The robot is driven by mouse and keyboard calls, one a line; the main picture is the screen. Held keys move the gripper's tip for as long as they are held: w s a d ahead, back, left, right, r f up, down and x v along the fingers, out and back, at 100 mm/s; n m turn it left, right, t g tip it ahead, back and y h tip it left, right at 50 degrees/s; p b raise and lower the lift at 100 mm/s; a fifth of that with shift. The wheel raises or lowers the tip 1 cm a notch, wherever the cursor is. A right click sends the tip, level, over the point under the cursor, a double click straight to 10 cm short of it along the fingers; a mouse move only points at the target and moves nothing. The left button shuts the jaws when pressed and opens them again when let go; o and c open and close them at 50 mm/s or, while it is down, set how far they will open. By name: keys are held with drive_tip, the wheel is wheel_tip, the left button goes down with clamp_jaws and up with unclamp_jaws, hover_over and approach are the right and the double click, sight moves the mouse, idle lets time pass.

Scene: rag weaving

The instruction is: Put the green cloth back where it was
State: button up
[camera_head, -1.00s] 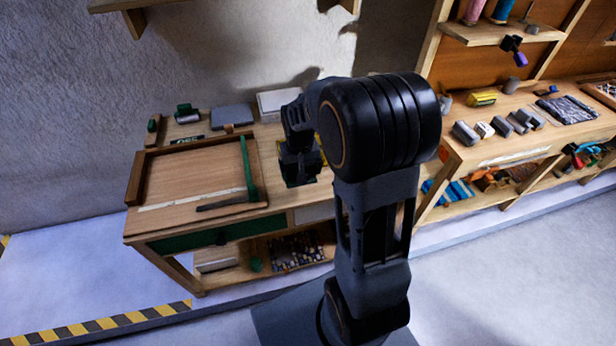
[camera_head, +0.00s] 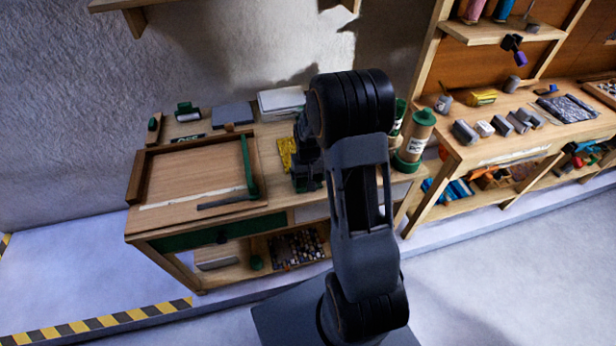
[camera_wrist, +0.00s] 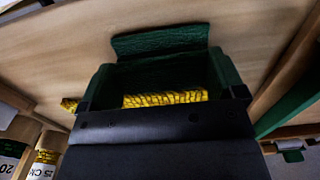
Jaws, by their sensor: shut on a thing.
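The green cloth (camera_wrist: 160,40) is dark and ribbed and shows at the top of the wrist view, running back between the jaws. My gripper (camera_wrist: 165,75) is shut on it. A yellow patterned cloth (camera_wrist: 165,98) shows behind the jaws; it also lies on the workbench in the head view (camera_head: 286,152). In the head view my gripper (camera_head: 307,178) is dark and sits just right of the yellow cloth, over the right part of the bench. The green cloth cannot be made out there, as my arm hides that area.
A wooden tray (camera_head: 195,168) with a green strip (camera_head: 247,165) lies on the left of the bench. Labelled rolls (camera_head: 415,138) stand close right of my arm. White stacked sheets (camera_head: 280,101) and a grey pad (camera_head: 232,115) lie at the back. Shelving stands further right.

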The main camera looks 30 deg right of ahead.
sight(307, 180)
drive_tip(key=shift+f, duration=0.15)
drive_tip(key=o, duration=0.7)
wheel_tip(307, 180, up, 13)
drive_tip(key=s+a+r+n+t, duration=0.1)
drive_tip(key=s+a+r, duration=0.1)
drive_tip(key=s, duration=0.3)
drive_tip(key=s+a+r+t, duration=0.1)
drive_tip(key=s+a+r, duration=0.1)
drive_tip(key=s+a, duration=0.2)
drive_tip(key=s+a+r+n+t, duration=0.1)
drive_tip(key=s+a+r, duration=0.2)
drive_tip(key=s, duration=0.4)
drive_tip(key=shift+a+n+t, duration=0.3)
drive_tip(key=shift+a+t, duration=0.1)
